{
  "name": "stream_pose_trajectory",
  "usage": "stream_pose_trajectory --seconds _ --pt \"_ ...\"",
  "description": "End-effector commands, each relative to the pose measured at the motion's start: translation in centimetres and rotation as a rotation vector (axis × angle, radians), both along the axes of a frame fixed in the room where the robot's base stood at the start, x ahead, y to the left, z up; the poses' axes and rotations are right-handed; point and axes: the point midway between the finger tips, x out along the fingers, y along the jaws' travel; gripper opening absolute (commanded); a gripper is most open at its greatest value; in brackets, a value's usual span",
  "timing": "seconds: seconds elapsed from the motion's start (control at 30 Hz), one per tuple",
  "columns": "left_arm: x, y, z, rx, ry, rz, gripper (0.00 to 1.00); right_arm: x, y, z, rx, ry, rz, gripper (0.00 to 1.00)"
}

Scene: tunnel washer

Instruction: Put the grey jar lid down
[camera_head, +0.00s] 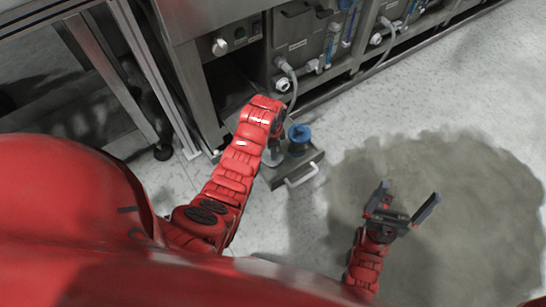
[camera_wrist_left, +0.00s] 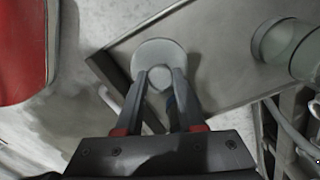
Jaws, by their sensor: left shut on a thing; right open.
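The grey jar lid (camera_wrist_left: 160,52) is a pale round disc with a knob, seen in the left wrist view. My left gripper (camera_wrist_left: 160,76) is shut on its knob, and the lid is over or on a grey metal tray (camera_wrist_left: 218,75), near its edge. I cannot tell whether it touches the tray. A clear glass jar (camera_wrist_left: 277,42) is to the right of the lid, apart from it. In the head view my left wrist mostly hides the left gripper (camera_head: 273,148). My right gripper (camera_head: 407,196) is open and empty above the floor.
The tray has a pale handle (camera_head: 301,175) at its front. A blue-topped item (camera_head: 299,133) stands on it. The steel machine (camera_head: 222,85) with hoses is behind. A dark grey patch (camera_head: 450,225) covers the open floor at right.

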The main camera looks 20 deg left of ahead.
Motion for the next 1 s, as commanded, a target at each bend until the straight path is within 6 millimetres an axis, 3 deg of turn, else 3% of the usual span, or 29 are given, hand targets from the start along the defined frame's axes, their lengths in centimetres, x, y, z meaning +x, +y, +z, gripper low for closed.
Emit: stream_pose_trajectory --seconds 0.2,0.57,0.6,0.73,1.0 --pt "-0.1 0.0 -3.4 0.001 0.004 0.000 0.00 0.0 0.0 -1.0 0.000 0.000 0.000 1.00" --pt "-0.1 0.0 -3.8 0.001 0.003 0.000 0.00 0.0 0.0 -1.0 0.000 0.000 0.000 1.00" --pt "-0.1 0.0 -3.8 0.001 0.002 0.000 0.41 0.0 0.0 -1.0 0.000 0.000 0.000 1.00" --pt "-0.1 0.0 -3.8 0.001 0.002 0.000 0.65 0.0 0.0 -1.0 0.000 0.000 0.000 1.00" --pt "-0.1 0.0 -3.8 0.000 0.001 0.000 0.68 0.0 0.0 -1.0 0.000 0.000 0.000 1.00"
